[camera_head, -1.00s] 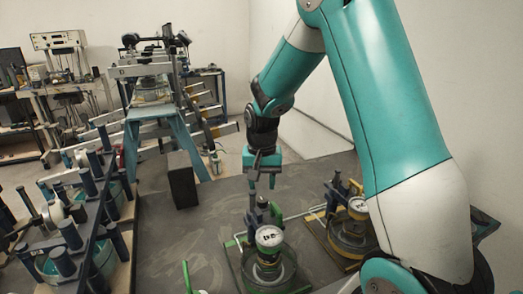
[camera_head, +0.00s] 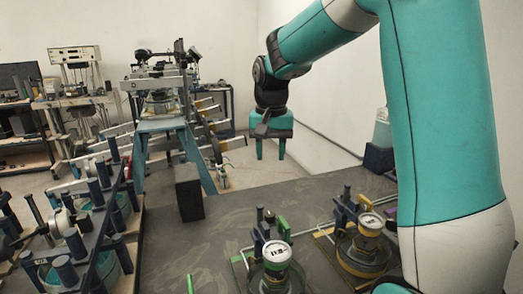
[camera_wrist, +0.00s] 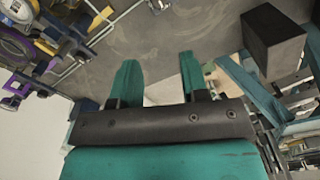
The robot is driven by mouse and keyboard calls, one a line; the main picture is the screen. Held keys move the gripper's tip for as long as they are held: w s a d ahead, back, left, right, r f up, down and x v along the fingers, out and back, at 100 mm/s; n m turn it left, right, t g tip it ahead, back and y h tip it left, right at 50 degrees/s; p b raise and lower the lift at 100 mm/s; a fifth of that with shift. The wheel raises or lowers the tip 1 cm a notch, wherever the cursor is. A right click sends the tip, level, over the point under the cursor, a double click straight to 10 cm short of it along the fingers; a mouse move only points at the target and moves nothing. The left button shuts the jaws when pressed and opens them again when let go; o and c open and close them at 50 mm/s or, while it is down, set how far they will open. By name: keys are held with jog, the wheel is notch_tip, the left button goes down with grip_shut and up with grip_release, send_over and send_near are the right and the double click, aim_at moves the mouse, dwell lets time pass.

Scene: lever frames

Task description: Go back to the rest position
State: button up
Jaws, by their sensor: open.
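My gripper (camera_head: 270,149) hangs with its fingers pointing down above the dark grey table, toward its far side. Its two teal fingers are apart with nothing between them. In the wrist view my gripper (camera_wrist: 160,80) also shows both fingers spread and empty. It is clear of the devices on the table. My arm runs from the right side of the head view up and over to the gripper.
A green-based device with a gauge (camera_head: 277,254) and a yellow-based one (camera_head: 369,225) stand at the front right. A black block (camera_head: 189,192) stands on the table (camera_head: 240,208), left of my gripper. A rack with blue posts (camera_head: 109,200) is at left. The table's middle is clear.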

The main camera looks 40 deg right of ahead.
jog(key=shift+a, duration=0.1)
jog(key=s+a+f+n+y, duration=0.1)
jog(key=s+a+n+y, duration=0.3)
jog(key=s+a+n, duration=1)
jog(key=s+a, duration=0.8)
jog(key=shift+s+a+n, duration=0.3)
jog(key=shift+n, duration=0.1)
